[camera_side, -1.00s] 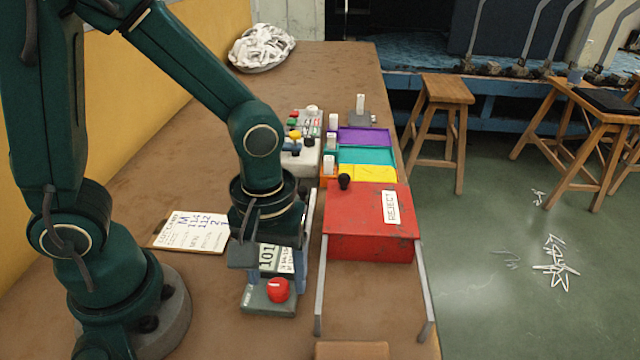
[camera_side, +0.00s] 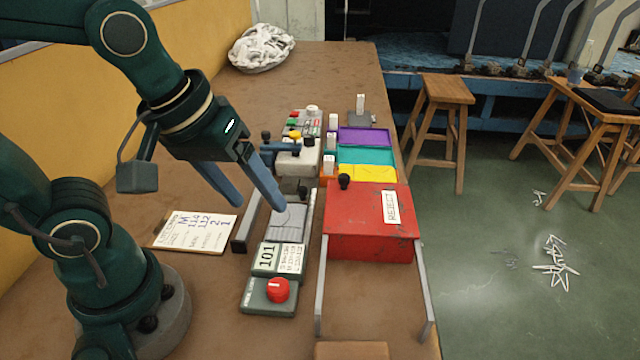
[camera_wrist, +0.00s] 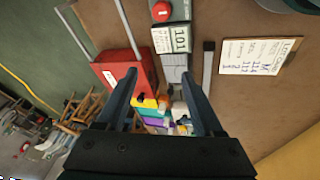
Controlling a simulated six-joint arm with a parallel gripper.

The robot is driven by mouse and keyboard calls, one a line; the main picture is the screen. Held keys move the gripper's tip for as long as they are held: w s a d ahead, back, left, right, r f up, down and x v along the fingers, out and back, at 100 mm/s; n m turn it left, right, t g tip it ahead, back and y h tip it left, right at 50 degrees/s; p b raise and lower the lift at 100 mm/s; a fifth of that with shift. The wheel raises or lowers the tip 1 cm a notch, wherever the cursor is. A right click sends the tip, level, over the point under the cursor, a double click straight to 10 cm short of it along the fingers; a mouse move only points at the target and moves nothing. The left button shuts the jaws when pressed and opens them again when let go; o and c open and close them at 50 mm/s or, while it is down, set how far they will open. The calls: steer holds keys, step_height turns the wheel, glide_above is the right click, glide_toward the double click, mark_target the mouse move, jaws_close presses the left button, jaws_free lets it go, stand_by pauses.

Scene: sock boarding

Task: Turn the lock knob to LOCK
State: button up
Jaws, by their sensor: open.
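The lock knob (camera_side: 278,290) is a round red knob with a pale mark, on a grey-green base (camera_side: 262,304) at the front end of the sock-boarding unit. It also shows at the top of the wrist view (camera_wrist: 161,11). The LOCK lettering is too small to read, so I cannot tell the knob's setting. My gripper (camera_side: 258,206) is open and empty, with its two blue fingers apart above the unit's grey plate (camera_side: 288,222). It is behind and above the knob, not touching it. A card reading 101 (camera_side: 279,257) lies between the plate and the knob.
A red REJECT box (camera_side: 368,245) with metal rails stands to the right. Purple, teal and yellow trays (camera_side: 366,155) and a button panel (camera_side: 303,128) lie farther back. A clipboard with a written card (camera_side: 195,232) lies to the left.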

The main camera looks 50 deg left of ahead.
steer(key=w+a+r+m+t, duration=0.2)
steer(key=w+a+r+m, duration=0.1)
steer(key=w+r+m, duration=0.25)
steer(key=n+g+y, duration=0.2)
steer(key=n, duration=0.1)
glide_above(302, 187)
steer(key=w+a, duration=0.1)
step_height(302, 187, down, 8)
steer(key=shift+m, duration=0.25)
step_height(302, 187, down, 7)
steer(key=shift+f, duration=0.1)
steer(key=shift+s+d+f, duration=0.25)
steer(key=shift+s+d, duration=0.2)
steer(key=shift+s, duration=0.05)
steer(key=shift+w+a, duration=1.2)
steer(key=shift+a, duration=0.05)
steer(key=shift+w+a, duration=0.5)
